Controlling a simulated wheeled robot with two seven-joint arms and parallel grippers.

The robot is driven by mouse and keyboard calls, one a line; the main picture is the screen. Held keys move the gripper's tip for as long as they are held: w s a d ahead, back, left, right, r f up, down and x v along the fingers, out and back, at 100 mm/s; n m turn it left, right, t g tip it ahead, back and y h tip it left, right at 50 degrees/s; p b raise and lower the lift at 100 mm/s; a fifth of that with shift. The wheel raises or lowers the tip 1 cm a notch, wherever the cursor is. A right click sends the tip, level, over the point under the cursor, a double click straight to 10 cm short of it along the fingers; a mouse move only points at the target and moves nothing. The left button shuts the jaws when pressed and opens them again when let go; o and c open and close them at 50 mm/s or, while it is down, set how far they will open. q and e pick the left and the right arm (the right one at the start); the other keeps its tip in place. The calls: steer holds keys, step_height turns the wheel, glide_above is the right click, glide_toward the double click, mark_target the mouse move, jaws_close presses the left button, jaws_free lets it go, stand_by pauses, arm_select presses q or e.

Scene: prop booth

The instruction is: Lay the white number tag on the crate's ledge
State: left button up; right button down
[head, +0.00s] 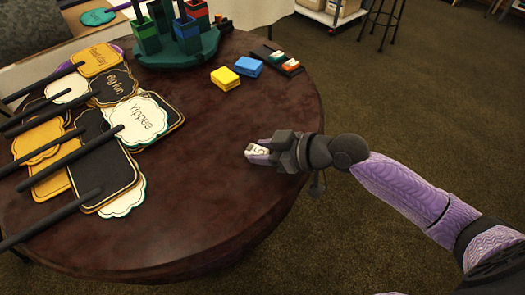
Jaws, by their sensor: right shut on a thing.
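The white number tag (257,152) is in the jaws of my right gripper (268,152), above the right part of the round dark table. Its white face with dark and reddish print looks upward, and its rear part is hidden between the dark fingers. The right gripper is shut on it. No crate with a ledge can be made out for sure; a brown and pale box-like shape (30,32) stands beyond the table at the upper left, partly cut off. My left gripper is not in view.
Sign paddles with black sticks (92,150) cover the table's left side. A green holder (182,48) with coloured bins stands at the back. Yellow (225,77) and blue (248,66) stacks lie near a black tray (268,53) with small tags. The table's middle is clear.

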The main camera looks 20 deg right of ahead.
steer(key=shift+f, duration=0.1)
steer(key=shift+c, duration=1.5)
jaws_free()
